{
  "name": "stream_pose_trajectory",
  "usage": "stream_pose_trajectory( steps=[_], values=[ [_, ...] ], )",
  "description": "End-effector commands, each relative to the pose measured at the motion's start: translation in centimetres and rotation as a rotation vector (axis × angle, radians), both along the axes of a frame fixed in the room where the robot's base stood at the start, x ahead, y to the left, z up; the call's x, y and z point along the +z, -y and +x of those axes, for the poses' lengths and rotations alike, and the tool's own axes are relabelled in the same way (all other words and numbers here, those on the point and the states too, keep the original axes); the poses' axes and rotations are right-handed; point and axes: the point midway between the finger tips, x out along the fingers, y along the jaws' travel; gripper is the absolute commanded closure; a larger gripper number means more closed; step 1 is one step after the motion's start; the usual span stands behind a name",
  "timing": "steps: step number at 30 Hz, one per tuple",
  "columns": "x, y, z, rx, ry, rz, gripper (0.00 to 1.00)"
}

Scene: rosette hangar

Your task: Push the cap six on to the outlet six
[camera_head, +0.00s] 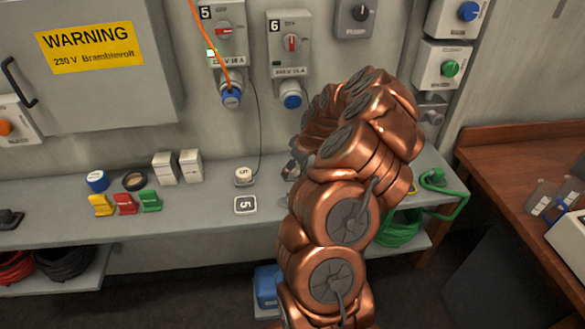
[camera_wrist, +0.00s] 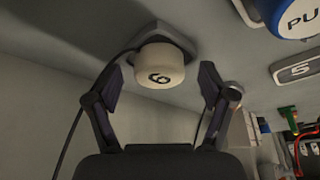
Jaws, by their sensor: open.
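The cap six (camera_wrist: 158,66), off-white and round with a black 6 on its face, is between the two fingers of my gripper (camera_wrist: 161,82) in the wrist view. The fingers are open, with a gap on each side of the cap. A grey piece shows behind the cap, and a dark cord runs off to its left. In the head view my copper arm hides most of the gripper and the cap. The outlet six (camera_head: 291,95) is a blue round socket on the wall, under the grey box marked 6 (camera_head: 289,45). Nothing visibly covers it.
An orange line and thin cord hang by outlet five (camera_head: 231,97). White boxes and coloured pieces stand farther left. A wooden table (camera_head: 510,190) is at right.

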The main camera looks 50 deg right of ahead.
Motion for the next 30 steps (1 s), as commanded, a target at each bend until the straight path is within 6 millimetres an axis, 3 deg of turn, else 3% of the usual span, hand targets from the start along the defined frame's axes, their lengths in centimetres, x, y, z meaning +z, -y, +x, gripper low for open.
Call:
stream_pose_trajectory(
  steps=[12, 27, 30],
  values=[
    [-0.29, 0.01, 0.14, 0.0, 0.001, -0.001, 0.2],
    [-0.28, 0.01, 0.14, 0.0, 0.002, -0.001, 0.72],
    [-0.28, 0.01, 0.15, 0.0, 0.002, -0.001, 0.78]
  ],
)
